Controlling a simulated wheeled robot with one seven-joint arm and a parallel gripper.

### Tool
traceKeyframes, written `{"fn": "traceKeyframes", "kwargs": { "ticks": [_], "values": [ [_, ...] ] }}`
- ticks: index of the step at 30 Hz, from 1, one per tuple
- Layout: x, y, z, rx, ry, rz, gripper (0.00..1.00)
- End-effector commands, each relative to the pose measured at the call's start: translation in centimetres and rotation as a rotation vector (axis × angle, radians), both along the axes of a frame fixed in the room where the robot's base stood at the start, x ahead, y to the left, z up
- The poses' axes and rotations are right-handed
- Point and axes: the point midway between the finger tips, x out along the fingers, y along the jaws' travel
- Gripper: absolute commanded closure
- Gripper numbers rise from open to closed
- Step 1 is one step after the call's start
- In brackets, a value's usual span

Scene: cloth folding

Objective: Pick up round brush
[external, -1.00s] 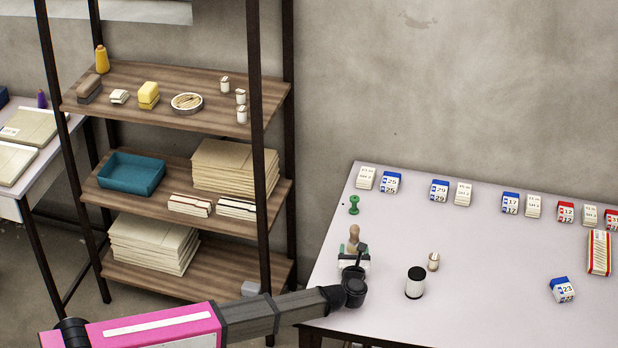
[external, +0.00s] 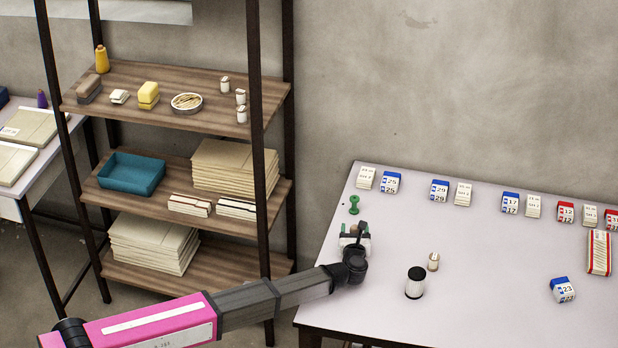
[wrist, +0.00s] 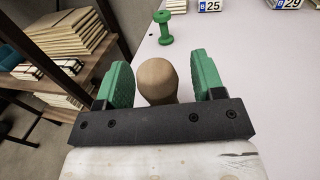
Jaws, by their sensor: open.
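In the wrist view, a smooth tan wooden knob (wrist: 158,80), which looks like the round brush's handle, stands between the two green finger pads of my gripper (wrist: 160,72). The pads are open, with a small gap on either side of the knob. The brush's lower part is hidden behind the dark gripper bar.
On the table (external: 480,290), a green spool-like item (external: 354,205) stands just beyond my gripper. A black-and-white cylinder (external: 415,283) and a small wooden-topped item (external: 433,261) stand to its right. Date blocks (external: 440,190) line the back. A shelf rack (external: 262,150) stands left.

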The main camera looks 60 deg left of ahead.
Motion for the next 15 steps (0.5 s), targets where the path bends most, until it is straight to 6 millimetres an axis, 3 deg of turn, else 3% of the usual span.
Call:
{"fn": "traceKeyframes", "kwargs": {
  "ticks": [9, 14, 15],
  "values": [
    [0.51, 0.85, 0.02, 0.0, 0.0, -0.001, 0.38],
    [0.52, 0.83, 0.02, 0.0, 0.0, -0.001, 0.89],
    [0.52, 0.83, 0.02, 0.0, 0.0, -0.001, 0.9]
  ]
}}
